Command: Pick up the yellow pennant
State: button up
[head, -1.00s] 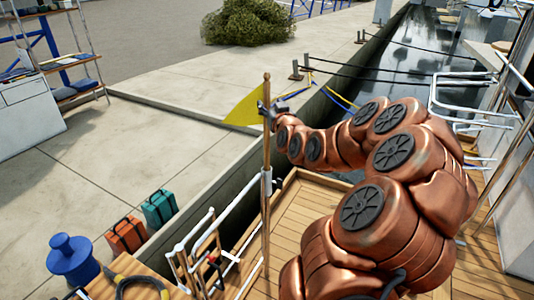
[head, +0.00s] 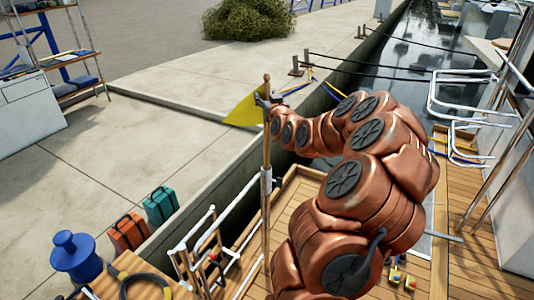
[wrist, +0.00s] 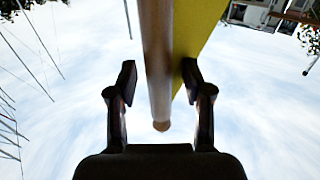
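The yellow pennant (head: 244,109) is a triangle on a thin wooden pole (head: 266,150) that stands upright at the edge of the wooden deck. In the head view its tip points left. My gripper (head: 264,100) is at the pole near the pennant, partly hidden by the pole. In the wrist view my gripper (wrist: 159,82) is open. The pole (wrist: 158,60) runs between its two fingers, with gaps at both sides. The yellow pennant (wrist: 196,28) lies right of the pole and passes close to the right finger; I cannot tell whether they touch.
White railings (head: 200,240) stand left of the pole. A teal case (head: 160,205), an orange case (head: 127,232) and a blue bollard (head: 77,256) are on the quay. More rails (head: 470,95) rise at the right. Small coloured items (head: 402,279) lie on the deck.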

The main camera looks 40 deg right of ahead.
grip_shut()
dwell(0.7)
